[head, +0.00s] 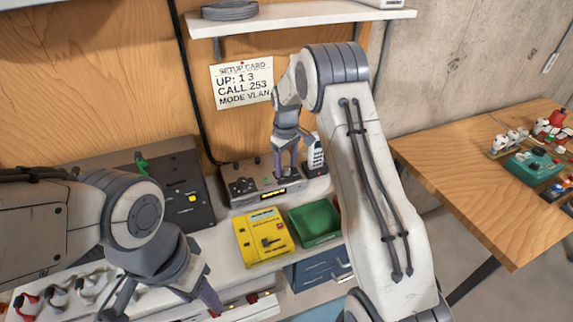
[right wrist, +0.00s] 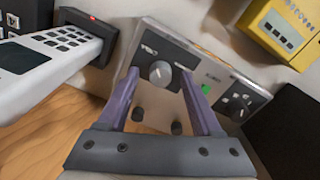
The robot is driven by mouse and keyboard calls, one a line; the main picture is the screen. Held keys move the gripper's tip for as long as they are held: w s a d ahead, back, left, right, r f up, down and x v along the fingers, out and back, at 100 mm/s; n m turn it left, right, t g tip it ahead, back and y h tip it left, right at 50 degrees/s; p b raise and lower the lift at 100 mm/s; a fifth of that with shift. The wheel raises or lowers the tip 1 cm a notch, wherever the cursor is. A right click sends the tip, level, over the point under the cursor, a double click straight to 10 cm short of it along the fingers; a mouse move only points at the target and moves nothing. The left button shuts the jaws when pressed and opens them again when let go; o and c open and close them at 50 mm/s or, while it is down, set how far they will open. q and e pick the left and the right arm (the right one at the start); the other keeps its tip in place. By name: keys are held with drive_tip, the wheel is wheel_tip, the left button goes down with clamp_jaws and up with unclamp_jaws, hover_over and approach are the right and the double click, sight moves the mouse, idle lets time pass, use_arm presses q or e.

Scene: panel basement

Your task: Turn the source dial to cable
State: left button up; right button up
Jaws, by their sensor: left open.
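A grey device (head: 262,188) with a lit amber display stands on the white bench; it also shows, turned over, in the right wrist view (right wrist: 215,75). Its front has a large round knob (right wrist: 160,73) and a smaller dial (right wrist: 238,107) ringed with marks. The labels are too small to read, so I cannot tell which one is the source dial. My right gripper (head: 285,172) is at the device's front. In the right wrist view its fingers (right wrist: 160,80) are apart, either side of the large knob, with gaps. My left gripper (head: 165,298) is open and empty over the front left.
A white handset (head: 314,158) in a dark cradle stands close right of my right gripper. A yellow box (head: 264,236) and green bin (head: 315,222) lie in front. A dark panel (head: 165,190) stands left. A setup card (head: 242,83) hangs behind, below a shelf (head: 300,15).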

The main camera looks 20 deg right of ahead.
sight(286, 168)
drive_tip(key=shift+r, duration=0.1)
drive_tip(key=shift+r, duration=0.35)
wheel_tip(286, 168, up, 10)
drive_tip(key=b, duration=0.2)
drive_tip(key=shift+f, duration=0.2)
drive_tip(key=s+a+r+n, duration=0.1)
drive_tip(key=s+a+r, duration=0.1)
drive_tip(key=s+a, duration=0.7)
drive_tip(key=s+a+r+n, duration=0.1)
drive_tip(key=s+a+r, duration=0.1)
drive_tip(key=s+a, duration=0.65)
drive_tip(key=s+f+y, duration=0.1)
drive_tip(key=s+f, duration=0.2)
drive_tip(key=s, duration=1.7)
drive_tip(key=shift+a, duration=0.15)
